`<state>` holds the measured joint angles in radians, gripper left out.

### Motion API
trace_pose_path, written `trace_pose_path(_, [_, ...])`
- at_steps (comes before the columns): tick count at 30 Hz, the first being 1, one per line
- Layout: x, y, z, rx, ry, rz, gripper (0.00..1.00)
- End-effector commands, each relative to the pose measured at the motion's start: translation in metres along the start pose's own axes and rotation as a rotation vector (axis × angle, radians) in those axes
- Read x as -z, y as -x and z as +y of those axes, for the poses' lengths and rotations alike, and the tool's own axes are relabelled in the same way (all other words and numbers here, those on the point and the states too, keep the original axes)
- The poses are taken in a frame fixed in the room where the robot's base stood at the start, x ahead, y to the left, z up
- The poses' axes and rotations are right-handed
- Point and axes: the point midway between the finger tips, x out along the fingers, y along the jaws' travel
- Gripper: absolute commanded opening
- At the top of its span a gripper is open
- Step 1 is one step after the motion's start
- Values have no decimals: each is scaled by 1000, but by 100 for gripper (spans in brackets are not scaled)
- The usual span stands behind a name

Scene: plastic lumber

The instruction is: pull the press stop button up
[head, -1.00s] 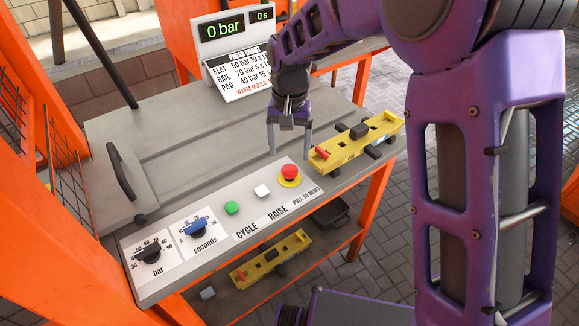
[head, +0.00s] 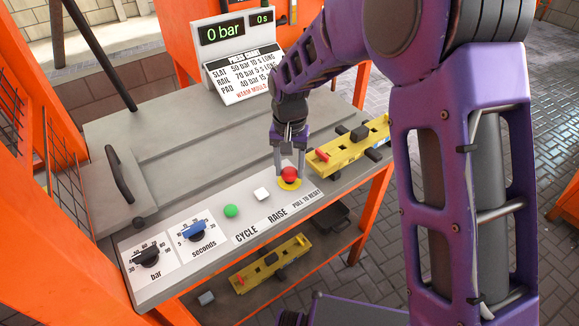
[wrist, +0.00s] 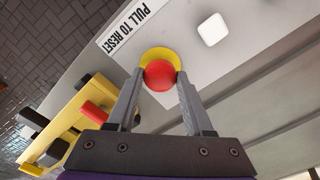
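The red press stop button (head: 289,173) sits on a yellow ring at the right of the press's front panel, above the label "PULL TO RESET". My gripper (head: 290,172) is right at the button, pointing down. In the wrist view the red button (wrist: 160,75) lies between the tips of the two open fingers (wrist: 159,80). The fingers are spread on either side of it; whether either one touches it I cannot tell.
A white button (head: 262,194), a green button (head: 231,211), a blue seconds dial (head: 194,230) and a black bar dial (head: 147,256) line the panel. A yellow mould (head: 350,145) lies close right of the button. The display (head: 222,31) reads 0 bar and 0 s.

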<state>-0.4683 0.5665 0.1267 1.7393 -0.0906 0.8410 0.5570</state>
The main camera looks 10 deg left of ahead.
Motion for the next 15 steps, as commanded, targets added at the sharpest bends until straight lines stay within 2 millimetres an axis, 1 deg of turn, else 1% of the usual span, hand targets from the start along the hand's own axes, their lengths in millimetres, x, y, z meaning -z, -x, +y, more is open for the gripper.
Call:
trace_pose_path(1, [0,0,0,0,0,0,23])
trace_pose_path(5, [0,0,0,1,0,0,0])
trace_pose_path(15, [0,1,0,1,0,1,0])
